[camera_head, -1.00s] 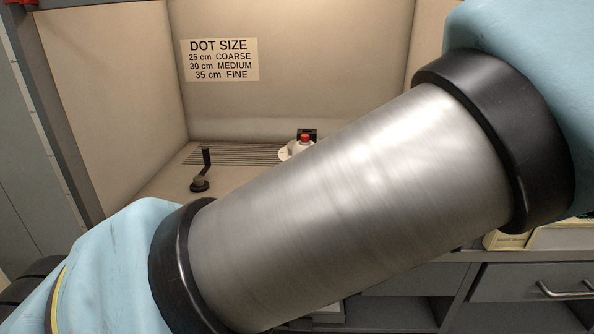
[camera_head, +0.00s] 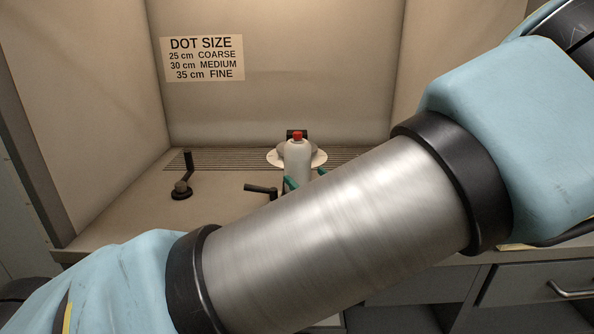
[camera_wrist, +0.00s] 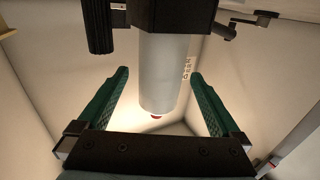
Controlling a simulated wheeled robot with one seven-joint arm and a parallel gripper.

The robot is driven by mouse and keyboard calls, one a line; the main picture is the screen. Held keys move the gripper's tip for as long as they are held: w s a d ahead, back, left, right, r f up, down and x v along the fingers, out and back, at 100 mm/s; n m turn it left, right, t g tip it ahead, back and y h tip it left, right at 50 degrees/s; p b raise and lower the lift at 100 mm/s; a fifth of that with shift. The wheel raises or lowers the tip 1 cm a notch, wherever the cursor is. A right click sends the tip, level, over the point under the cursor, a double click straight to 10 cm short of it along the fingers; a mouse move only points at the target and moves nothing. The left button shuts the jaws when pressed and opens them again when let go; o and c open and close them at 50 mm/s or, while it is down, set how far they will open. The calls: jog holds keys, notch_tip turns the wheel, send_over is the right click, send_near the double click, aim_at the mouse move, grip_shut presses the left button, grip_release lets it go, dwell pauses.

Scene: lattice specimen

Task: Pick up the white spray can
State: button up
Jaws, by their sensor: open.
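The white spray can (camera_head: 297,158) stands upright with a red cap (camera_head: 297,136) in the head view; its lower part is hidden by my arm. In the wrist view the white can (camera_wrist: 164,75) hangs upside down in the picture, its red tip low. My gripper (camera_wrist: 160,74) is open, with one green finger on each side of the can and small gaps showing. How deep the can sits between the fingers I cannot tell. Green fingertips of my gripper (camera_head: 306,177) also show by the can in the head view.
The can is in a pale booth with a slotted grille (camera_head: 225,160). A round white plate (camera_head: 318,158) is behind it. A black-handled tool (camera_head: 182,190) stands at left; another black handle (camera_head: 262,190) is nearer the can. A dot-size sign (camera_head: 203,59) hangs behind.

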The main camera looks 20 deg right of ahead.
jog(key=w, duration=0.1)
jog(key=w+p, duration=0.1)
jog(key=w, duration=0.1)
jog(key=w+p, duration=0.1)
jog(key=shift+w+a+r, duration=0.2)
jog(key=shift+w+r, duration=0.05)
jog(key=shift+w, duration=0.15)
jog(key=shift+w+f, duration=0.15)
jog(key=shift+w, duration=0.15)
jog(key=shift+c, duration=0.2)
jog(key=c, duration=1.2)
jog(key=shift+c, duration=0.2)
jog(key=shift+r+b, duration=0.75)
jog(key=shift+r, duration=4.3)
